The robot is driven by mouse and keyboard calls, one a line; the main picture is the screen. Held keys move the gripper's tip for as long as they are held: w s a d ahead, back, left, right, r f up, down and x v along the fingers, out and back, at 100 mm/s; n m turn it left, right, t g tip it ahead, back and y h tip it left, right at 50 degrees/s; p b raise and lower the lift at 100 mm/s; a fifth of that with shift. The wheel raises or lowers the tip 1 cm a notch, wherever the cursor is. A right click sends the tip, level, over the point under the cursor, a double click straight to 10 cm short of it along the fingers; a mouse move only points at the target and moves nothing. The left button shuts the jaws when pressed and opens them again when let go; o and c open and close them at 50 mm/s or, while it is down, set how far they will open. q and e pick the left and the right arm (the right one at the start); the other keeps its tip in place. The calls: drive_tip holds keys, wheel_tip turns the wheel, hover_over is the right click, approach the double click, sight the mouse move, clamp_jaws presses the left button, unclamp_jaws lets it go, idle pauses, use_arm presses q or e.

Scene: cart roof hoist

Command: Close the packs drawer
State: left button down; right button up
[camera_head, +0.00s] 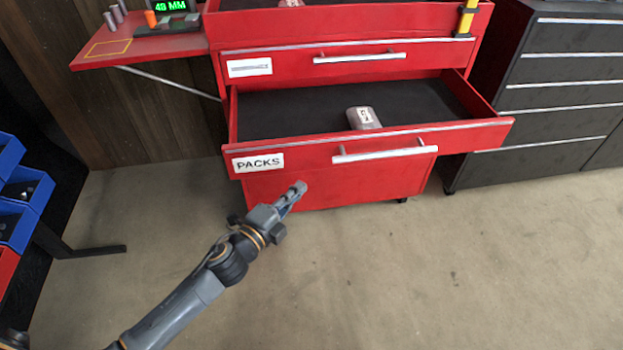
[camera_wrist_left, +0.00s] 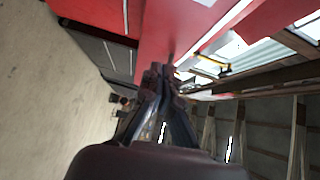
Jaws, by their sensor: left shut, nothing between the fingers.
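The packs drawer (camera_head: 300,151) of the red cart stands pulled open, with a white PACKS label on the left of its front. Its silver bar handle (camera_head: 385,154) is on the right half of the front. One grey pack (camera_head: 363,118) lies inside on the dark liner. My left gripper (camera_head: 298,188) is shut and empty, just in front of the drawer, below and left of the handle. In the left wrist view the shut fingers (camera_wrist_left: 160,75) point at a red surface; whether they touch it I cannot tell. My right gripper is not in view.
A closed red drawer (camera_head: 290,65) is above the open one. A side shelf (camera_head: 140,47) with a green display sticks out at the left. A dark cabinet (camera_head: 550,90) stands at the right, blue bins (camera_head: 25,190) at the far left. The floor in front is clear.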

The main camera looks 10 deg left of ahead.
use_arm(q)
drive_tip(key=r, duration=0.1)
approach(331, 154)
drive_tip(key=shift+m, duration=0.3)
drive_tip(key=x, duration=0.5)
drive_tip(key=shift+f, duration=0.1)
drive_tip(key=shift+w+d, duration=0.3)
drive_tip(key=shift+w, duration=0.15)
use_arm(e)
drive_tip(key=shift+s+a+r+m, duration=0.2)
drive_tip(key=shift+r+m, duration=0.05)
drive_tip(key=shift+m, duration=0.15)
use_arm(q)
drive_tip(key=shift+a, duration=0.1)
